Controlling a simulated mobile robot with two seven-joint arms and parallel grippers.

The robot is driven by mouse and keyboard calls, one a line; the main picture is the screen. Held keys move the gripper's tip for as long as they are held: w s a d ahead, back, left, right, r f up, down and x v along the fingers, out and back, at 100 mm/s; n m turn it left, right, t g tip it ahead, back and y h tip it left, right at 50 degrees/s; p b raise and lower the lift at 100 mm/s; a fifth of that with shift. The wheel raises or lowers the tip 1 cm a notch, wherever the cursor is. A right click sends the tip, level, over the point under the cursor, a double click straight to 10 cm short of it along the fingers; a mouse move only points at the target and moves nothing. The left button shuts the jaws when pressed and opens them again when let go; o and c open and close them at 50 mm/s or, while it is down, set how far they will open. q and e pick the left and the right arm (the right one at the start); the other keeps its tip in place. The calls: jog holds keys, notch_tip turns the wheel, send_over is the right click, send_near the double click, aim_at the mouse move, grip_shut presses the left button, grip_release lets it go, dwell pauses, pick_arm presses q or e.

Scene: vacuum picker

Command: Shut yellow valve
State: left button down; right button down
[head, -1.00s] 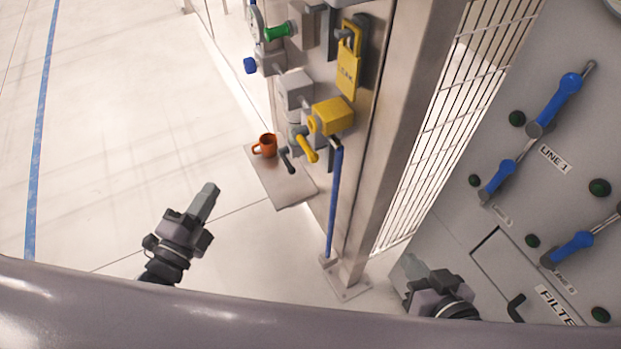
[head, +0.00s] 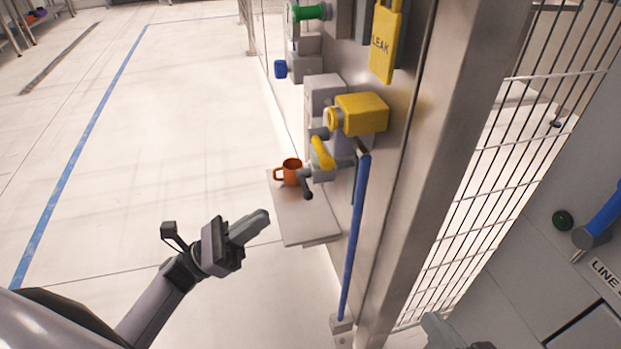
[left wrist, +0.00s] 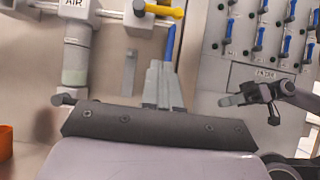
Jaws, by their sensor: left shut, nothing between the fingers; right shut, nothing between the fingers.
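The yellow valve handle (head: 322,153) is a small lever on grey fittings, below a yellow box (head: 360,114) on the panel. In the left wrist view the yellow handle (left wrist: 164,10) lies across the top, near horizontal. My left gripper (head: 262,218) is shut and empty, below and left of the valve and apart from it. Its shut fingers (left wrist: 162,80) point up toward the panel in the wrist view. My right gripper (head: 436,326) shows only its fingertips at the bottom edge; the left wrist view shows more of it (left wrist: 228,101), shut and empty.
An orange mug (head: 291,171) stands on a small shelf (head: 310,222) under the valve. A blue pipe (head: 355,235) runs down beside the shelf. A metal post (head: 415,170) and mesh fence (head: 490,180) stand right. The floor at left is clear.

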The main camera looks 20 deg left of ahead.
pick_arm(q)
jog(key=shift+r, duration=0.1)
send_near(323, 148)
jog(key=w+d, duration=0.3)
jog(key=d, duration=0.1)
jog(key=shift+d+r+p, duration=0.3)
jog(key=shift+r+p, duration=0.15)
jog(key=shift+r, duration=0.4)
pick_arm(e)
jog(key=shift+r, duration=0.15)
pick_arm(q)
jog(key=shift+s+d+r+n+t+y, duration=0.1)
jog(key=shift+n+t+y, duration=0.15)
jog(key=shift+n, duration=0.25)
jog(key=shift+r+n+t+y, duration=0.1)
jog(key=shift+n+t+y, duration=0.05)
jog(key=shift+n+t, duration=0.3)
pick_arm(e)
jog(key=shift+s+d, duration=0.15)
jog(key=shift+s, duration=0.85)
